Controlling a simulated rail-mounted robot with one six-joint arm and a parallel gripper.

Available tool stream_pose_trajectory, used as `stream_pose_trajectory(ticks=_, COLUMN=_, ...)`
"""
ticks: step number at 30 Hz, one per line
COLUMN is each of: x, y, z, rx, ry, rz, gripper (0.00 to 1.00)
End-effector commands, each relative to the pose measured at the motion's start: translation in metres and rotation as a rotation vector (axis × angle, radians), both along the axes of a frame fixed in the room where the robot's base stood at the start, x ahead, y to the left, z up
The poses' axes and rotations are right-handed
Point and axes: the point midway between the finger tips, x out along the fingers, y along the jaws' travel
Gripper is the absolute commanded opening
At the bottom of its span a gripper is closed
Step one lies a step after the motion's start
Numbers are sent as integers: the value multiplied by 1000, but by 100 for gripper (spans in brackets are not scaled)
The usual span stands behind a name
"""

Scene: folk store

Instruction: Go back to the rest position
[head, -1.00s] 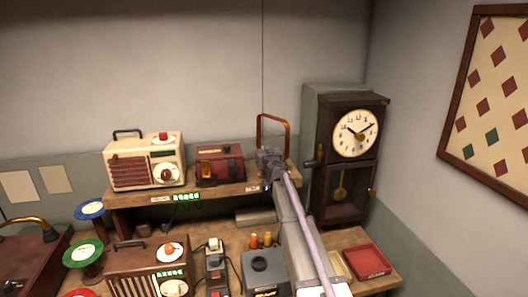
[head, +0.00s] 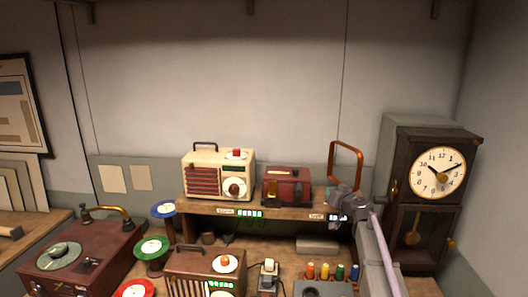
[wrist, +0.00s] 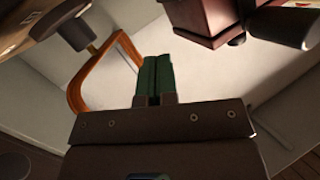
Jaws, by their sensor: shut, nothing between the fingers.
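My gripper (head: 345,197) is at the right end of the raised shelf in the head view, in front of the copper-coloured frame (head: 346,158). In the wrist view my gripper's green fingers (wrist: 158,78) are together with nothing between them. The copper-coloured frame (wrist: 88,75) shows to their left there, apart from them. A dark red box (wrist: 205,18) shows at the top of the wrist view, also apart from the fingers.
The shelf (head: 205,208) carries a cream radio (head: 205,175) and a dark red box (head: 288,188). A pendulum clock (head: 432,190) stands close to the right of my arm. Below are a brown radio (head: 195,268) and several coloured spools. A record player (head: 75,262) stands at left.

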Motion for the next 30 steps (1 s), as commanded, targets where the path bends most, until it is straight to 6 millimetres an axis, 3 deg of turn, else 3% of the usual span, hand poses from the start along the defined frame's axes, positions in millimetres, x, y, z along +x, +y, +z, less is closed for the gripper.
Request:
stream_pose_trajectory(ticks=5, x=-89, y=53, z=-58, rx=6, ry=323, rz=184, gripper=0)
stream_pose_trajectory(ticks=8, x=-161, y=74, z=-105, rx=-28, ry=603, rz=227, gripper=0)
stream_pose_trajectory(ticks=9, x=-196, y=80, z=-125, rx=-55, ry=732, rz=221, gripper=0)
stream_pose_trajectory(ticks=12, x=-287, y=80, z=-168, rx=-150, ry=1043, rz=139, gripper=0)
stream_pose_trajectory(ticks=15, x=-366, y=72, z=-194, rx=-271, ry=1266, rz=15, gripper=0)
stream_pose_trajectory(ticks=18, x=-419, y=66, z=-210, rx=-397, ry=1353, rz=-50, gripper=0)
stream_pose_trajectory(ticks=20, x=-433, y=71, z=-218, rx=-432, ry=1348, rz=-47, gripper=0)
stream_pose_trajectory(ticks=30, x=-427, y=79, z=-217, rx=-441, ry=1340, rz=-27, gripper=0)
